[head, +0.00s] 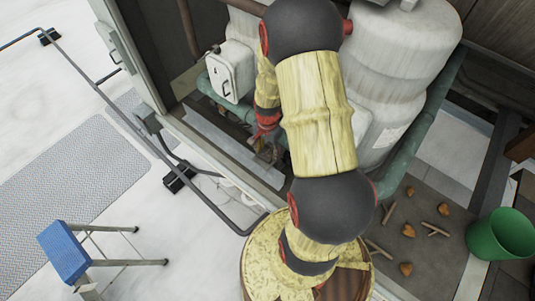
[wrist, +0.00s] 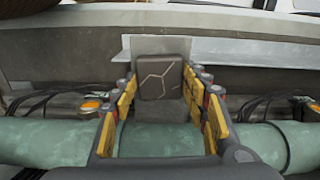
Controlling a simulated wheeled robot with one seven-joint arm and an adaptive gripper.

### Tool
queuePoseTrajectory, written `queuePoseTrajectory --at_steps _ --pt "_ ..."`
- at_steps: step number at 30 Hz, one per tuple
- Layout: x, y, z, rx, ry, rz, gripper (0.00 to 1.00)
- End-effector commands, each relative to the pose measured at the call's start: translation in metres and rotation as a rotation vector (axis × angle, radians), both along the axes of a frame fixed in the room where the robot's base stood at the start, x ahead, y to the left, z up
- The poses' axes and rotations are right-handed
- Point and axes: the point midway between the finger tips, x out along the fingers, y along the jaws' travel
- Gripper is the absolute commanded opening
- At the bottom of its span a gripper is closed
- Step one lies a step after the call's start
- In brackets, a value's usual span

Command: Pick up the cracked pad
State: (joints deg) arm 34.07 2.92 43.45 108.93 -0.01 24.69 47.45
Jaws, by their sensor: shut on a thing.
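The cracked pad (wrist: 163,78) is a dark grey, rounded square with pale crack lines across its face. In the wrist view it sits upright between the fingertips of my gripper (wrist: 160,90), which is shut on it. A lighter grey block or lower part shows just below the pad, and a pale metal plate stands behind it. I cannot tell whether the pad still touches these. In the head view my gripper (head: 266,150) is low by the cooler's sill, partly covered by my arm, and the pad cannot be made out.
A green pipe (wrist: 60,141) runs across below the fingers, with dark cables and orange-topped fittings (wrist: 90,104) beside it. White tanks (head: 405,50) and a white box (head: 231,72) stand close to my arm. A blue step stool (head: 64,250) and green bucket (head: 500,235) stand apart.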

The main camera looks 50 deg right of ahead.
Motion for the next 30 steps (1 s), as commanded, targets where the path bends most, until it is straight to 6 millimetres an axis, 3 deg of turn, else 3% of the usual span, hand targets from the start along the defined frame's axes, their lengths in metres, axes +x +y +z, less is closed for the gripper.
queuePoseTrajectory --at_steps 6,14,30 --pt "0.0 0.0 0.0 0.0 0.0 0.0 0.18" --pt "0.0 0.0 0.003 -0.001 -0.001 0.0 0.18" --pt "0.001 -0.001 0.089 -0.002 -0.002 0.0 0.18"
